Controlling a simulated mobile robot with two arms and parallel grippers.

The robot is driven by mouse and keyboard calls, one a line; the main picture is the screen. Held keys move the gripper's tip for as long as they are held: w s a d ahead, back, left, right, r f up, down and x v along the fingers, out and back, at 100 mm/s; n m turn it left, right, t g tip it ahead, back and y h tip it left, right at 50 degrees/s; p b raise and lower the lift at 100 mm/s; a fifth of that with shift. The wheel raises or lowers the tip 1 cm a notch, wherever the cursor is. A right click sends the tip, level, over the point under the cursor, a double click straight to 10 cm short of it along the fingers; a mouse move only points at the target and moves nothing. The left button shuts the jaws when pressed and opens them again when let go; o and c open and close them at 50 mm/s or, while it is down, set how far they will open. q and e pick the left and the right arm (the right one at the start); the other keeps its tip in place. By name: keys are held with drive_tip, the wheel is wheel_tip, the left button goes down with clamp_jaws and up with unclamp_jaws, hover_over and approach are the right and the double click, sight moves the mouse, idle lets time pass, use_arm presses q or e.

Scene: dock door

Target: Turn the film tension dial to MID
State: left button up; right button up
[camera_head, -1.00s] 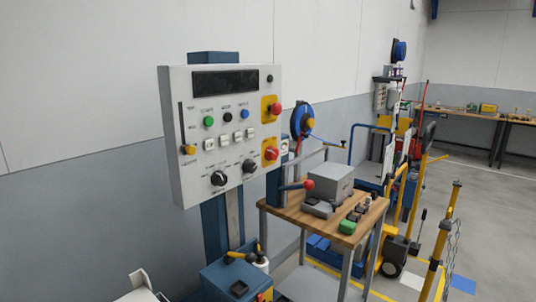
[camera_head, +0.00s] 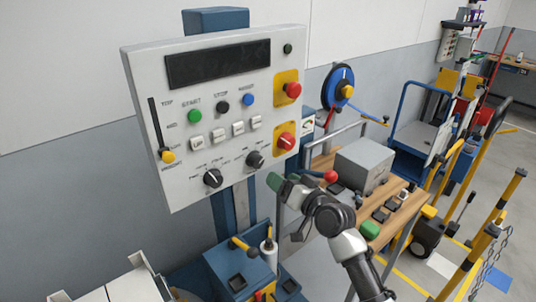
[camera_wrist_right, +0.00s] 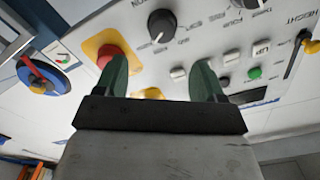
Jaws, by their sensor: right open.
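The white control panel (camera_head: 225,110) has two black dials on its lower part, a left one (camera_head: 213,178) and a right one (camera_head: 255,160). Their lettering is too small to tell surely which is film tension. My right gripper (camera_head: 283,182) is just below and right of the right dial, apart from it. In the right wrist view my right gripper (camera_wrist_right: 156,65) is open and empty, facing the tilted panel. One dial (camera_wrist_right: 162,25) shows just beyond the gap between the fingers, and the other (camera_wrist_right: 246,3) is at the top edge. My left gripper is not in view.
A red rotary switch (camera_head: 285,141) and a red button (camera_head: 293,90) sit on yellow plates near the dials. White push buttons (camera_head: 217,136) and a yellow slider knob (camera_head: 168,157) are also on the panel. A wooden table (camera_head: 402,212) with a grey box (camera_head: 364,165) stands right.

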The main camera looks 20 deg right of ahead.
sight(259, 163)
drive_tip(key=x, duration=0.2)
drive_tip(key=p+x, duration=0.1)
drive_tip(key=x, duration=0.1)
drive_tip(key=shift+w+a+r, duration=0.15)
drive_tip(key=shift+a+r, duration=0.1)
drive_tip(key=shift+a, duration=0.25)
drive_tip(key=x, duration=0.4)
drive_tip(key=shift+w+d+f+p, duration=0.1)
drive_tip(key=shift+d+f+p, duration=0.15)
drive_tip(key=shift+f+p, duration=0.1)
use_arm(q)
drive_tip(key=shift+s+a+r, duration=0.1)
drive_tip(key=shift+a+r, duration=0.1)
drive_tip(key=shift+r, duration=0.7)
use_arm(e)
drive_tip(key=shift+w+a, duration=0.35)
drive_tip(key=shift+w, duration=0.3)
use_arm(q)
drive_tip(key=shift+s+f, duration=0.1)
use_arm(e)
drive_tip(key=c, duration=0.9)
